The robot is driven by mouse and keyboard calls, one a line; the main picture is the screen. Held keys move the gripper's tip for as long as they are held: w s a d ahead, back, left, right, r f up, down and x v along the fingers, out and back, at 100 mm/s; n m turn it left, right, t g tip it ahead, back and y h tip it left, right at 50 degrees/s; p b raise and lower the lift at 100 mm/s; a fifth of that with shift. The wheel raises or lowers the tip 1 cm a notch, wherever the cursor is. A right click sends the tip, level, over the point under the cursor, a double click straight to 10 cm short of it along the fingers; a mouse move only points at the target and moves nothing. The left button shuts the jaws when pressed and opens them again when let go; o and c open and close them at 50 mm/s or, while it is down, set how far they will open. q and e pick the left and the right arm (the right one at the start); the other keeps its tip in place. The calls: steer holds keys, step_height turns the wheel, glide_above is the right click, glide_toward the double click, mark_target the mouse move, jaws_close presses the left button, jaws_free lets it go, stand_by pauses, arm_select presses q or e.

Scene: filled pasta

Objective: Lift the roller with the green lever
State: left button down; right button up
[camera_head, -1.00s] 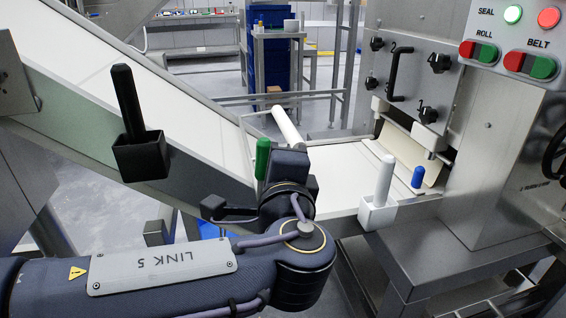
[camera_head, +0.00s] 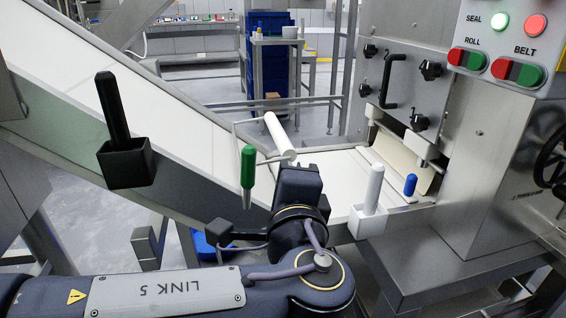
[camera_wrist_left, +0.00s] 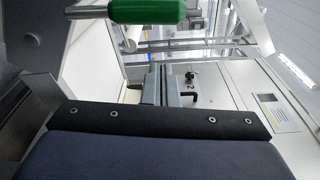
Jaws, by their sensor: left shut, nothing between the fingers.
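The green lever (camera_head: 248,168) stands upright at the near side of the sloping conveyor. The white roller (camera_head: 279,135) lies across the belt just behind it, with a thin wire frame at its side. My left gripper (camera_head: 300,170) is just right of the lever and in front of the roller, apart from the lever; its fingertips are mostly hidden in the head view. In the left wrist view the green lever (camera_wrist_left: 146,11) lies across the top on a metal rod, beyond the shut, empty fingers (camera_wrist_left: 161,84). My right gripper is out of view.
A black handle in a holder (camera_head: 125,158) is on the conveyor's side at left. A white handle in a holder (camera_head: 370,207) and a blue knob (camera_head: 410,184) are right of my gripper. A steel machine with a button panel (camera_head: 507,52) stands at right.

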arm_select(q)
steer(key=s+d+p, duration=0.1)
steer(key=s, duration=0.5)
steer(key=shift+d, duration=0.2)
steer(key=s+a+f+n+g+y, duration=0.1)
steer(key=s+a+f+n+g, duration=0.2)
steer(key=a+f+n+g, duration=1)
steer(key=s+a+f+n+h, duration=0.65)
steer(key=s+f, duration=0.25)
steer(key=f, duration=0.2)
step_height(320, 180, up, 35)
steer(key=d+t+h+p, duration=0.1)
steer(key=p, duration=3.4)
steer(key=shift+w+d+r, duration=0.15)
steer(key=shift+d, duration=0.05)
